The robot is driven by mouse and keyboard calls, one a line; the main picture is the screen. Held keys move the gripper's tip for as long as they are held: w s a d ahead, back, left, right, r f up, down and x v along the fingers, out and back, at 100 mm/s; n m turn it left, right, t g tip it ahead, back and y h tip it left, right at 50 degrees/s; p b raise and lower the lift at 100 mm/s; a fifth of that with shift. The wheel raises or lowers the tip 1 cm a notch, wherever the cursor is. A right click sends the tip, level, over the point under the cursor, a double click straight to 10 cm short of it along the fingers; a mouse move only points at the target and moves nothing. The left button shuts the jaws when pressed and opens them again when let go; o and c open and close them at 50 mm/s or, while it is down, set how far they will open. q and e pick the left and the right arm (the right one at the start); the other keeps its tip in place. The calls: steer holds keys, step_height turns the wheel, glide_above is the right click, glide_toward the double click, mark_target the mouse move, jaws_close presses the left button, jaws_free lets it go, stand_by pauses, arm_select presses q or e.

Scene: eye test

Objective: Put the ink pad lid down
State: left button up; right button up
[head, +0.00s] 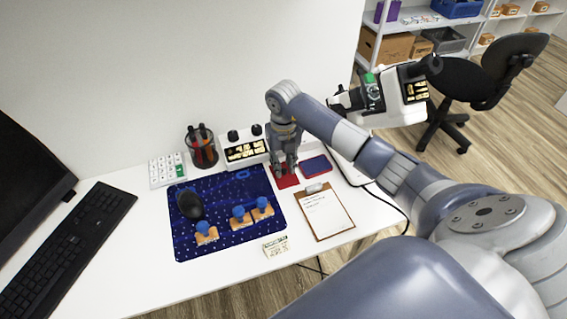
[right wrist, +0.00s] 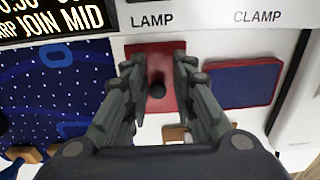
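The red square lid (head: 288,182) with a dark knob appears to lie flat on the white desk; it also shows in the right wrist view (right wrist: 143,52). The blue ink pad (head: 315,166) with a red edge is just right of it, uncovered, and shows in the right wrist view (right wrist: 240,84). My right gripper (head: 286,168) points down over the red lid. In the right wrist view its fingers (right wrist: 158,78) are apart, one on each side of the knob, with gaps visible. My left gripper is not in view.
A clipboard (head: 325,214) lies in front of the pad. A blue mat (head: 220,185) with a mouse (head: 190,205) and several blue-knobbed stamps (head: 240,215) is to the left. A display box (head: 245,149) and pen cup (head: 202,150) stand behind. A keyboard (head: 70,245) is far left.

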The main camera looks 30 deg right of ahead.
stand_by(0.3)
steer(key=shift+r, duration=0.2)
step_height(320, 180, up, 12)
steer(key=b, duration=0.1)
steer(key=shift+s+f, duration=0.1)
steer(key=shift+f, duration=0.1)
stand_by(0.5)
